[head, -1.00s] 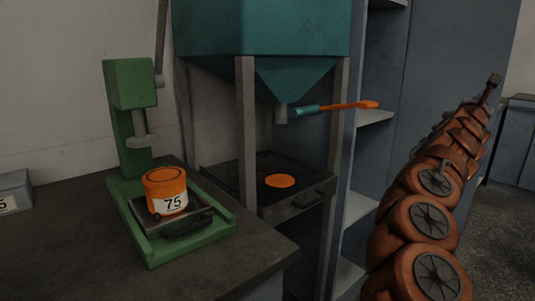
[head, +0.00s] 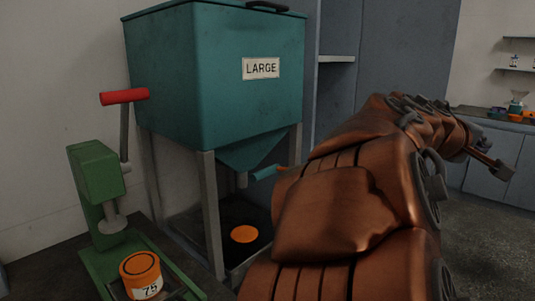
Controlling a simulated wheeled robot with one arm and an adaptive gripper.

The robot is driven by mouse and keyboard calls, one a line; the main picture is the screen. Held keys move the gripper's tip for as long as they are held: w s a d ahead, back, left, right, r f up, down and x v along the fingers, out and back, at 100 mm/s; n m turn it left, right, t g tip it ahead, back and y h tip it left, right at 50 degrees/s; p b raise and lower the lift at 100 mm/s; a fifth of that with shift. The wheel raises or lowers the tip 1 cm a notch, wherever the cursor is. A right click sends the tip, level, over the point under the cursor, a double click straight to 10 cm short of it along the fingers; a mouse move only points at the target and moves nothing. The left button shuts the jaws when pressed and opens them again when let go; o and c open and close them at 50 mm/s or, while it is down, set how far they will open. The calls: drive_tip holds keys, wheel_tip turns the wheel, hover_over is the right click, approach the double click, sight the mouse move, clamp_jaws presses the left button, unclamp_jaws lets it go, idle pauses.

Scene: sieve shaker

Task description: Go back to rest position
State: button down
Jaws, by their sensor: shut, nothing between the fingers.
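My gripper (head: 503,170) is at the far end of my orange-brown arm, at the right of the head view. It looks small, grey and shut, with nothing in it, and points right and slightly down. It is well apart from the equipment, in front of the grey cabinets. My arm crosses the middle and right of the view and covers part of the hopper's frame.
A teal hopper (head: 200,70) labelled LARGE stands on grey legs. An orange disc (head: 244,234) lies on the dark tray below. Left is a green press (head: 97,172) with a red-handled lever (head: 124,97). An orange container (head: 140,268) marked 75 sits on its base.

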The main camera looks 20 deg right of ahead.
drive_tip(key=s+a+f+y+p, duration=0.2)
drive_tip(key=a+f+y+p, duration=0.4)
drive_tip(key=a, duration=0.4)
drive_tip(key=s+a+f+y+p, duration=0.2)
drive_tip(key=a+f+y+p, duration=0.2)
drive_tip(key=a+f, duration=0.5)
drive_tip(key=s+a+f+g+y+p, duration=0.1)
drive_tip(key=s+a+y+p, duration=0.1)
drive_tip(key=s+a, duration=0.3)
drive_tip(key=s+a+f+n+g+y+p, duration=0.1)
drive_tip(key=s+a, duration=0.5)
drive_tip(key=a, duration=0.7)
drive_tip(key=g+y+p, duration=0.1)
drive_tip(key=y+p, duration=0.1)
drive_tip(key=shift+a+f+g+p, duration=0.2)
drive_tip(key=shift+a+g+p, duration=0.1)
drive_tip(key=shift+a+p, duration=0.05)
